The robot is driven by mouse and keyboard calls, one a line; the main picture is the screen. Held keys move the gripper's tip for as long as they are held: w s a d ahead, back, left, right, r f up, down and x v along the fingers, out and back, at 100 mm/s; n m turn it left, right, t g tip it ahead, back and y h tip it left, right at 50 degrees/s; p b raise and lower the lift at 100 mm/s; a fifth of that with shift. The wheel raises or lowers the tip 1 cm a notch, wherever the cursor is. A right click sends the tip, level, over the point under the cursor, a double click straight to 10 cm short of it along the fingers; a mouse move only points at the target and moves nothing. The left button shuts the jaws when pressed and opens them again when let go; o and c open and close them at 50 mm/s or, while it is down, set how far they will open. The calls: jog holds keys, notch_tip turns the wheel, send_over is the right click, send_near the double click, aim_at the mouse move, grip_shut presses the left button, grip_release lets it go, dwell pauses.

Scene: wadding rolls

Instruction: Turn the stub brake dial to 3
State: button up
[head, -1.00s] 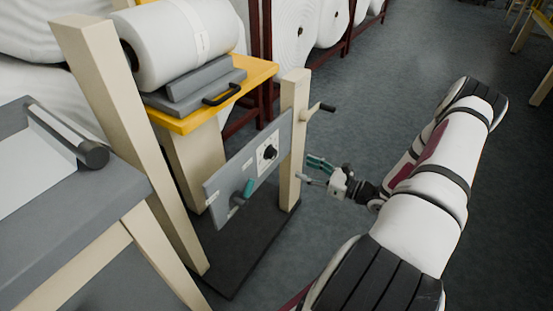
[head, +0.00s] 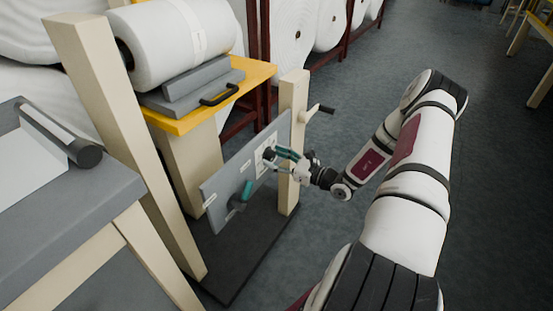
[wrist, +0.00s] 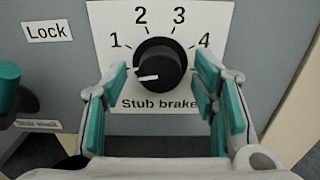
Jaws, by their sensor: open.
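The stub brake dial (wrist: 160,64) is a round black knob on a white plate (wrist: 218,20) marked 1, 2, 3 and 4, with "Stub brake" printed below. Its white pointer line points left and slightly down, below the 1. In the head view the dial (head: 268,153) sits on the grey panel. My gripper (wrist: 162,76) is open, with one teal-padded finger on each side of the dial. Contact with the knob cannot be made out. The fingers hide the plate's lower left and right. The gripper also shows at the panel in the head view (head: 276,154).
A "Lock" label (wrist: 46,30) and a teal handle (wrist: 8,88) are left of the dial. The panel (head: 222,188) hangs between two cream posts (head: 291,110). A dark crank handle (head: 322,109) sticks out at the right post. Open floor lies right.

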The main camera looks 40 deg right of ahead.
jog(key=c, duration=1.2)
jog(key=shift+o, duration=0.2)
jog(key=shift+m, duration=0.3)
jog(key=m+p, duration=0.2)
jog(key=m, duration=0.2)
jog(key=shift+m, duration=0.3)
jog(key=m+p, duration=0.1)
jog(key=m, duration=0.3)
jog(key=shift+m, duration=0.3)
jog(key=m+p, duration=0.1)
jog(key=m, duration=0.2)
jog(key=shift+m, duration=0.3)
jog(key=m, duration=0.3)
jog(key=shift+m, duration=0.3)
jog(key=m, duration=0.6)
jog(key=shift+m+p, duration=0.4)
